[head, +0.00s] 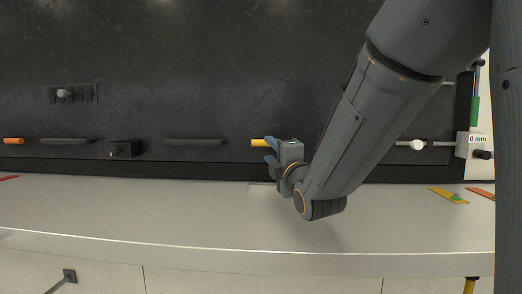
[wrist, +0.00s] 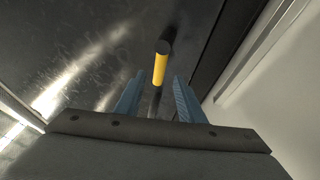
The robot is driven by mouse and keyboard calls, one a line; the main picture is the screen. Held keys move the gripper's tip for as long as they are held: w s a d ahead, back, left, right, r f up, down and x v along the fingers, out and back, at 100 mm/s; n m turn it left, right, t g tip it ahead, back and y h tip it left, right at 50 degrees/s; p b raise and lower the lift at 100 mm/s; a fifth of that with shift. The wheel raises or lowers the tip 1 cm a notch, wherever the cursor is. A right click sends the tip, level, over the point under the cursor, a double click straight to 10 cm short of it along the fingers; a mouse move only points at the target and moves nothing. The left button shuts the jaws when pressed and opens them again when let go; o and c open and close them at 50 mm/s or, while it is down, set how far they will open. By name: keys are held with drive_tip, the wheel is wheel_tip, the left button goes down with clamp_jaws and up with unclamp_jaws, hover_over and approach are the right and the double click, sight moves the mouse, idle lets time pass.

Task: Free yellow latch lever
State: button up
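The yellow latch lever (head: 259,143) lies level along the lower edge of the dark panel in the head view, its left end showing past my gripper. My gripper (head: 270,151) is at the lever, with its blue fingers beside it. In the wrist view the lever (wrist: 160,68) has a black end cap and a yellow grip. It lies between the two blue fingers of my gripper (wrist: 158,98), which stand apart with visible gaps on both sides. The lever's base is hidden by my gripper.
The dark panel (head: 200,60) also bears an orange handle (head: 13,140), dark bar handles (head: 193,141), a black block (head: 124,149) and a small knob (head: 64,93). A box marked 0 mm (head: 472,143) is at right. The pale counter (head: 150,215) below is mostly clear.

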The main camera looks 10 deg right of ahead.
sight(264, 144)
drive_tip(key=shift+p+x, duration=1.1)
drive_tip(key=shift+x, duration=2.7)
clamp_jaws()
